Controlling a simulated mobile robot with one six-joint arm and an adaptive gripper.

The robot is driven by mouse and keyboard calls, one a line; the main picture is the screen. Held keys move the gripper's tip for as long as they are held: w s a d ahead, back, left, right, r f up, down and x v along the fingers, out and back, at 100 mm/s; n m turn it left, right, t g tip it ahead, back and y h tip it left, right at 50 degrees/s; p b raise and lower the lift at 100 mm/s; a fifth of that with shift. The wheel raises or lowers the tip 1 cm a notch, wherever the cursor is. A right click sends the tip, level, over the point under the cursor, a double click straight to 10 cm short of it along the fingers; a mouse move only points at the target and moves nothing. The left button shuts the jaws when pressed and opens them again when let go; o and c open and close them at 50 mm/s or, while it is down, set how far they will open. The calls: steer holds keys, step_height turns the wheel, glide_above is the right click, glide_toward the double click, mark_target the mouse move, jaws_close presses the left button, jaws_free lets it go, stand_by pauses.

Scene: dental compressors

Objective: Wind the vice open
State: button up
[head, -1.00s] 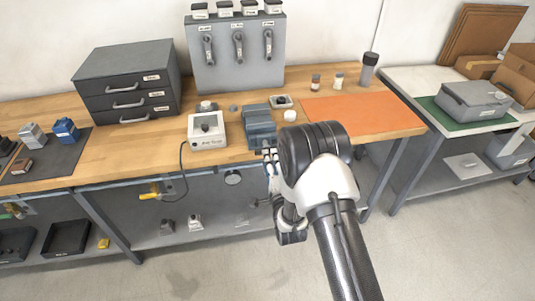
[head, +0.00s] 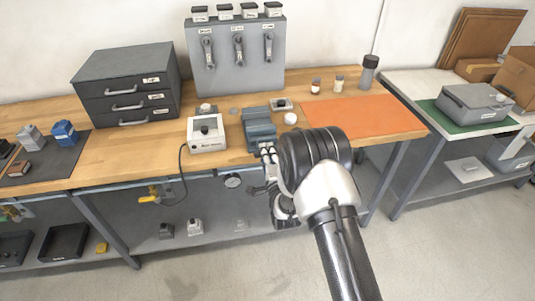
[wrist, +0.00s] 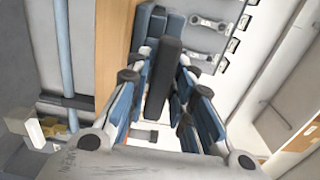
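The blue-grey vice (head: 260,130) sits at the front edge of the wooden bench in the head view. Part of it shows at the top of the wrist view (wrist: 150,28). My gripper (head: 268,153) is at the vice's front side, just off the bench edge. In the wrist view my gripper (wrist: 165,100) is open, with its blue-padded fingers well apart. A dark upright bar (wrist: 168,70) lies between the fingers, seemingly the vice's handle. I cannot tell whether a finger touches it. My arm hides the area right of the vice's front in the head view.
A white control box (head: 207,134) stands close left of the vice. A small tray (head: 281,104) is behind it, and an orange mat (head: 350,116) lies to the right. A yellow-handled valve (head: 149,199) and a gauge (head: 232,181) are under the front edge.

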jaws_close()
steer(key=shift+n, duration=0.4)
